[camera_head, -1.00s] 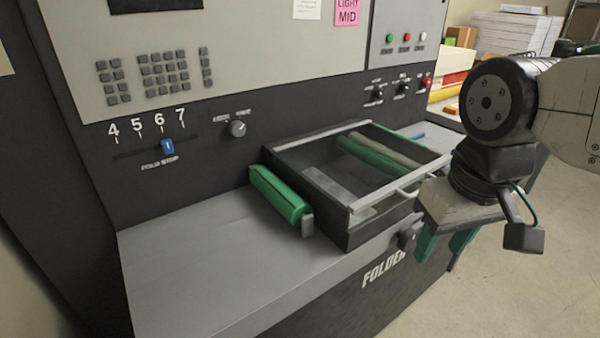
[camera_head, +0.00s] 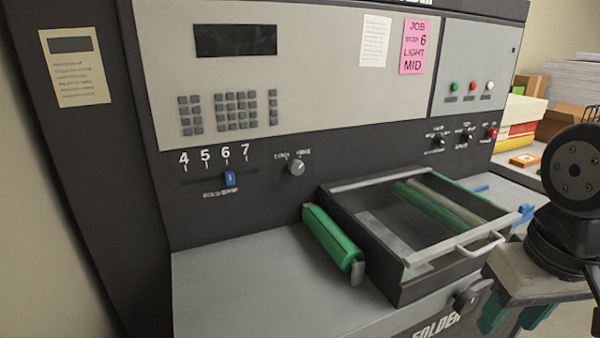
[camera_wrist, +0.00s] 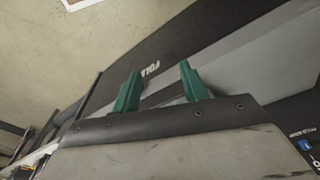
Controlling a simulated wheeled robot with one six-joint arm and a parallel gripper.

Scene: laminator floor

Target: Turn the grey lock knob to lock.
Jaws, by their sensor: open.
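A round grey knob (camera_head: 296,167) sits on the dark panel of the folder, right of the numbered slider. Small labels stand above it to left and right, too small to read surely; its pointer direction is unclear. My gripper (camera_head: 512,318) is at the lower right of the head view, well away from the knob. Its green fingers point down and are apart, with nothing between them. In the wrist view the open fingers (camera_wrist: 160,80) show over the machine's front and floor; the grey knob is not seen there.
A blue slider (camera_head: 230,178) stands near 6. An open-topped dark tray (camera_head: 385,285) with a handle and a green roller (camera_head: 332,238) lie between knob and gripper. The grey shelf (camera_head: 245,290) at left is bare.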

